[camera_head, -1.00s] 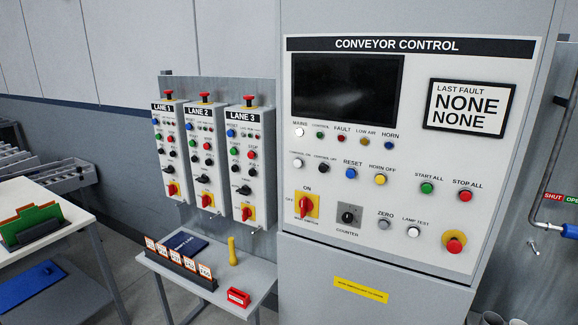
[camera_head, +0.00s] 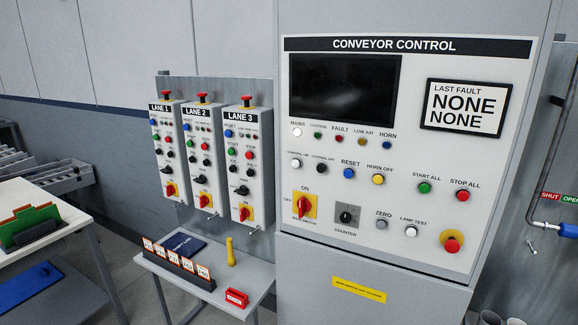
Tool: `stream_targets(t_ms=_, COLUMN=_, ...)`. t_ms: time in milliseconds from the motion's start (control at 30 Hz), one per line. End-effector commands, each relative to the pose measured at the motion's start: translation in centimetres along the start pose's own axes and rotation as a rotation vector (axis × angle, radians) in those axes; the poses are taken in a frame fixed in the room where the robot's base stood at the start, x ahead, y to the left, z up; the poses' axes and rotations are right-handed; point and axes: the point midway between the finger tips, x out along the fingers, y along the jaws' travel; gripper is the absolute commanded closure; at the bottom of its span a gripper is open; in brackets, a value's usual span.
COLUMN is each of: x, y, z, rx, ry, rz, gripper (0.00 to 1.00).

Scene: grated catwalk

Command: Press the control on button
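The conveyor control panel (camera_head: 462,235) is a light grey cabinet face on the right half of the view. The control on button (camera_head: 296,163) is a small white button at the panel's left, under a small label. A black button (camera_head: 322,168), labelled control off, sits just right of it. Above them is a row of indicators; the mains lamp (camera_head: 297,132) looks white and the control lamp (camera_head: 318,135) looks dark green. The red and yellow main switch (camera_head: 305,206) is below, its handle near upright by ON. My gripper is not in view.
Three lane boxes (camera_head: 203,120) stand left of the panel. A small grey table (camera_head: 255,285) below them holds tags, a dark blue book, a yellow object and a red block. A white table (camera_head: 60,235) is at far left. Pipes run at the right edge.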

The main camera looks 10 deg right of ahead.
Motion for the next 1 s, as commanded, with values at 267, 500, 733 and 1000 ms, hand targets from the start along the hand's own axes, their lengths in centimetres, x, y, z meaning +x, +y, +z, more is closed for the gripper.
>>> stream_targets(t_ms=267, x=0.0, y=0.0, z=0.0, rx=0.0, ry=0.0, rz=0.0, gripper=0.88)
stream_targets(t_ms=500, x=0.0, y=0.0, z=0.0, rx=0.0, ry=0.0, rz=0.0, gripper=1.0)
stream_targets(t_ms=733, x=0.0, y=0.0, z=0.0, rx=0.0, ry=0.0, rz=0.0, gripper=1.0)
stream_targets(t_ms=1000, x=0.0, y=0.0, z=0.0, rx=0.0, ry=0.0, rz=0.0, gripper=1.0)
